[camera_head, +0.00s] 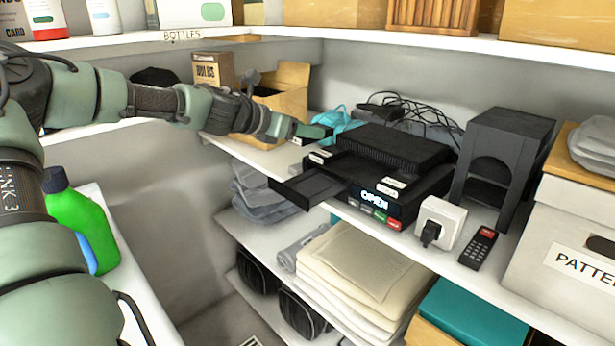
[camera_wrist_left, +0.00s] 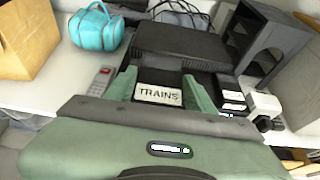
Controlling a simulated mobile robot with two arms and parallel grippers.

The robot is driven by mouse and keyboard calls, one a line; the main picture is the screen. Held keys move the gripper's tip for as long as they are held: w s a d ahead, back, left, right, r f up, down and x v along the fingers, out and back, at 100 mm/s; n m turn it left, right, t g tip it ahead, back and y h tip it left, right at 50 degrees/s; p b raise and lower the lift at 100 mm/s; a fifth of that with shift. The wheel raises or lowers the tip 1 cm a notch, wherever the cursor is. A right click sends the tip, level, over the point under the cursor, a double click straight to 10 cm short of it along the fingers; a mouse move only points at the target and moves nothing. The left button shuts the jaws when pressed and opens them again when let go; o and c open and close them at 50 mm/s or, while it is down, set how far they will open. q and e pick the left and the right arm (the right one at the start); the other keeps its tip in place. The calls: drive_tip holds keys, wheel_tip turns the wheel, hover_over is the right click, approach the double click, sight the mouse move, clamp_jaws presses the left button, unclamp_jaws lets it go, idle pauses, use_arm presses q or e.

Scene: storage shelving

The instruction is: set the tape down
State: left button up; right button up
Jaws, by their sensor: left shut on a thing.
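The tape is a black cassette with a white label reading TRAINS (camera_wrist_left: 158,96), between the fingers in the left wrist view. My left gripper (camera_head: 314,132) is shut on it, at the left end of the black player in the head view. In the wrist view the gripper's two green fingers (camera_wrist_left: 160,92) flank the cassette. The black player (camera_head: 372,185) has its tray (camera_head: 303,188) out and its display reads OPEN. I cannot tell whether the tape touches the surface beneath it. My right gripper is not in view.
A teal bag (camera_wrist_left: 97,29) and a grey remote (camera_wrist_left: 101,82) are on the shelf to the left. A labelled case (camera_head: 391,187) lies on the player. A white plug box (camera_head: 439,222), black remote (camera_head: 478,248) and black stand (camera_head: 503,155) are to the right. An upper shelf (camera_head: 400,44) hangs above.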

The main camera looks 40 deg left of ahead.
use_arm(q)
hover_over(306, 188)
wheel_tip(306, 188, down, 5)
drive_tip(key=shift+s+f, duration=0.1)
drive_tip(key=shift+f, duration=0.1)
wheel_tip(306, 188, down, 4)
drive_tip(key=shift+d+f+p, duration=0.1)
drive_tip(key=shift+p, duration=0.25)
clamp_jaws()
drive_tip(key=shift+s+f, duration=0.1)
drive_tip(key=shift+f, duration=0.15)
drive_tip(key=f, duration=0.3)
drive_tip(key=shift+w+f, duration=0.2)
drive_tip(key=shift+f, duration=0.2)
drive_tip(key=shift+s, duration=0.1)
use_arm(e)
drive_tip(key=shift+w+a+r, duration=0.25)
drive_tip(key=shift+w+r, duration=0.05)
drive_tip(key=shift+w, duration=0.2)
use_arm(q)
drive_tip(key=o, duration=1.6)
unclamp_jaws()
drive_tip(key=shift+c, duration=0.2)
drive_tip(key=shift+o, duration=0.3)
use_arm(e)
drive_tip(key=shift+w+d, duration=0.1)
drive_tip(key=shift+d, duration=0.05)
